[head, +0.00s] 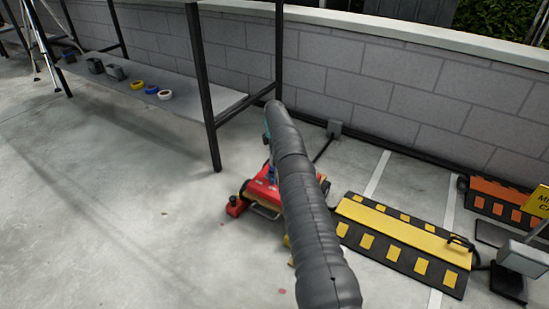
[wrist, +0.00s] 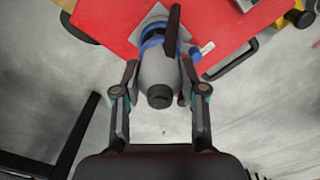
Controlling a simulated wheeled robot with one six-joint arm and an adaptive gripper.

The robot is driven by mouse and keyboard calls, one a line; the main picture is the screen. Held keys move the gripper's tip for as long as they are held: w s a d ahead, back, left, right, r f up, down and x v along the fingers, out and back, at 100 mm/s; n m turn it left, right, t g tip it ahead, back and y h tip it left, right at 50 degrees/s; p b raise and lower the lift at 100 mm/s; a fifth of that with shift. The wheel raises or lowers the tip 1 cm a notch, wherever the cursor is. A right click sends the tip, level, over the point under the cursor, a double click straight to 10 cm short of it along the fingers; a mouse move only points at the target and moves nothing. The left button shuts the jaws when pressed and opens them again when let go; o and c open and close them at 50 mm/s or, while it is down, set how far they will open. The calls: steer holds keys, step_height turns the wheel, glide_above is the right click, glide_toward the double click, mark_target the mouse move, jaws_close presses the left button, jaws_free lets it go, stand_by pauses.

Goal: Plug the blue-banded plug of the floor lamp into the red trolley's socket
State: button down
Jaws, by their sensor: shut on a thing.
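The plug (wrist: 158,72) is a grey cylinder with a blue band, seen from behind in the wrist view. My gripper (wrist: 161,66) is shut on it, one finger on each side. Its front end meets a pale flanged socket with blue parts (wrist: 183,98) on the red trolley (wrist: 110,18). A dark bar crosses above the plug. I cannot tell how deep the plug sits. In the head view the red trolley (head: 262,191) stands on the floor, partly behind my arm, which hides the plug and socket. I cannot single out the floor lamp for certain.
A black-framed rack (head: 205,100) with tape rolls (head: 151,89) on its low shelf stands left of the trolley. A yellow-black cable ramp (head: 405,238) lies to the right, with an orange one (head: 497,200) beyond. A block wall closes the back. The left floor is open.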

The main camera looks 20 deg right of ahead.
steer(key=shift+f+b, duration=0.5)
steer(key=shift+f, duration=0.9)
stand_by(0.4)
steer(key=shift+c, duration=1.2)
jaws_free()
steer(key=shift+r, duration=0.1)
steer(key=shift+r+p, duration=0.95)
steer(key=shift+r, duration=1.45)
